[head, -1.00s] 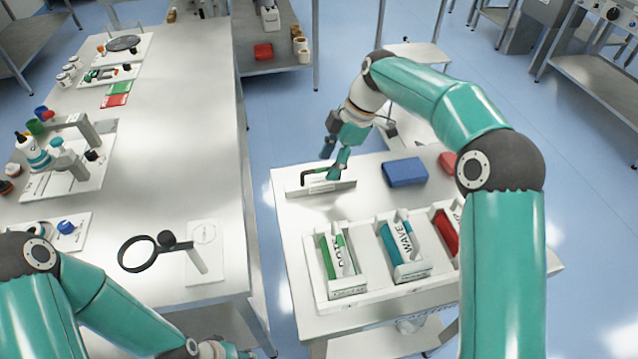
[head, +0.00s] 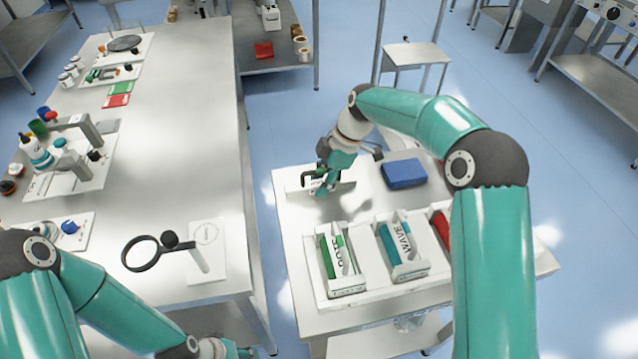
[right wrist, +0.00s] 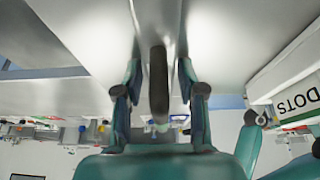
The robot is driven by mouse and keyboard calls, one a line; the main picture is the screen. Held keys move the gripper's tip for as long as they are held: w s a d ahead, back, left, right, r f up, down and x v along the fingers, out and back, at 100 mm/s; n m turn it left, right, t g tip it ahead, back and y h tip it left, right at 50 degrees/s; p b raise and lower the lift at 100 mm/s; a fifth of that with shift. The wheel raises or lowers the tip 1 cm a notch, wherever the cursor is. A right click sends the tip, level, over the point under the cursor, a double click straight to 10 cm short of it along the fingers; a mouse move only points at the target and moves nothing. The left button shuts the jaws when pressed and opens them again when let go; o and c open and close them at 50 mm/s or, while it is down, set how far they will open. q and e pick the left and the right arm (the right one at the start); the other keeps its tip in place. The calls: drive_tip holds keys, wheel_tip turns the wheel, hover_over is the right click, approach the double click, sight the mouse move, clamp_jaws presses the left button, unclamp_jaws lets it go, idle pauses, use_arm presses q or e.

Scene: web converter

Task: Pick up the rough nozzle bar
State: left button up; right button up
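A dark bar-like handle (head: 307,176) stands over a pale plate (head: 346,186) at the back left of the right-hand table; I take it to be the rough nozzle bar, but no label is readable. My right gripper (head: 324,184) is low over it and hides part of it. In the right wrist view the dark bar (right wrist: 158,85) runs between the two fingers of my right gripper (right wrist: 159,68), with a gap on both sides. The fingers are open. My left gripper (head: 232,350) shows only partly at the bottom edge, and its fingers are unclear.
A tray (head: 372,300) with compartments holding a green DOTS box (head: 331,256), a teal WAVE box (head: 389,243) and a red box (head: 441,228) is in front. A blue block (head: 403,173) lies right of the gripper. The left table (head: 190,130) holds a ring stand (head: 140,253).

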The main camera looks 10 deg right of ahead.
clamp_jaws()
drive_tip(key=shift+r, duration=0.1)
drive_tip(key=shift+w+r, duration=0.1)
drive_tip(key=shift+r, duration=0.6)
wheel_tip(320, 180, up, 26)
drive_tip(key=p, duration=0.7)
drive_tip(key=shift+p, duration=0.4)
